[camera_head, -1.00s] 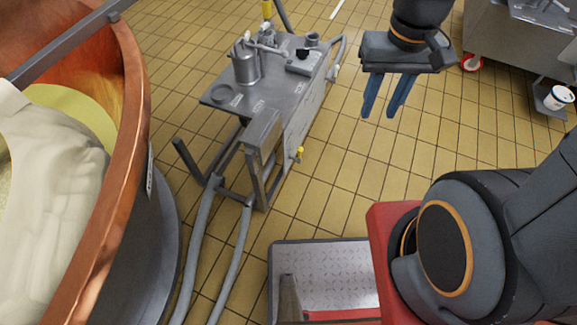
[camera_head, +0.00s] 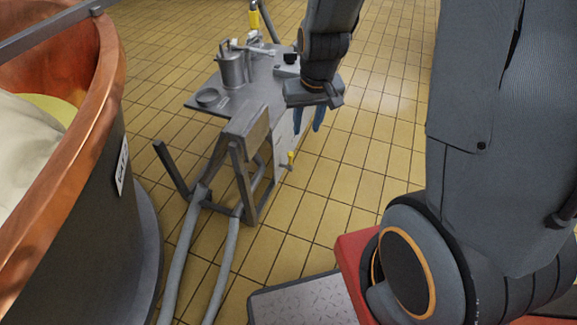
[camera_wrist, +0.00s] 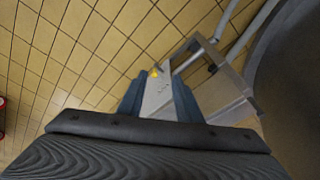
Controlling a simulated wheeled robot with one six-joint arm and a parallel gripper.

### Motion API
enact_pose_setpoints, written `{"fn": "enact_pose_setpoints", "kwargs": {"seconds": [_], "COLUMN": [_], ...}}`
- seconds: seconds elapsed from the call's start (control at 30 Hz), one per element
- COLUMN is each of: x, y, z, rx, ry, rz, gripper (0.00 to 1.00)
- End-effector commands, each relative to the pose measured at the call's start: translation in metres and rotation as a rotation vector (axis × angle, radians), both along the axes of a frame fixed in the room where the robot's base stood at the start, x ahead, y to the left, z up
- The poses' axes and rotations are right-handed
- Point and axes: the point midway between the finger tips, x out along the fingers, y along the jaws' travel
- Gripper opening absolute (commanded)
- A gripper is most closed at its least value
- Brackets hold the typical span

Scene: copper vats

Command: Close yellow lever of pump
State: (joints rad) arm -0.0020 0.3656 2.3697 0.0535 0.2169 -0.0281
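The pump is a grey metal cart (camera_head: 252,98) with a can and fittings on top, standing on the tiled floor. A small yellow lever (camera_head: 291,157) sticks out low on its right side. In the wrist view a small yellow piece, seemingly this lever (camera_wrist: 154,71), shows beyond and between my fingertips. My gripper (camera_head: 311,119) has two blue fingers pointing down beside the pump's right side, above the lever in the picture. In the wrist view my gripper (camera_wrist: 157,97) is open and empty, with the pump's side between its fingers. I see no contact with the lever.
A large copper vat (camera_head: 95,100) stands at the left. Grey hoses (camera_head: 185,255) run along the floor from the pump's front. Another yellow handle (camera_head: 254,18) shows at the pump's far end. The tiled floor right of the pump is clear.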

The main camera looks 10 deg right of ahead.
Motion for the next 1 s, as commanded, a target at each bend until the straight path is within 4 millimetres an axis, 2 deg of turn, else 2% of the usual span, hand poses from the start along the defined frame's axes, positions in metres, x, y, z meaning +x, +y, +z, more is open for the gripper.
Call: {"fn": "enact_pose_setpoints", "kwargs": {"seconds": [0.03, 0.1, 0.4, 0.5, 0.63, 1.0], "x": [0.016, 0.036, 0.11, 0.127, 0.141, 0.158], "y": [0.0, 0.0, -0.001, -0.002, -0.003, -0.005], "z": [-0.034, -0.065, -0.197, -0.23, -0.259, -0.296], "rx": [0.0, -0.001, -0.01, -0.013, -0.017, -0.019], "ry": [-0.011, -0.036, -0.137, -0.165, -0.188, -0.203], "rz": [-0.001, -0.003, -0.014, -0.017, -0.02, -0.022], "gripper": [0.32, 0.32, 0.32, 0.32, 0.32, 0.32]}}
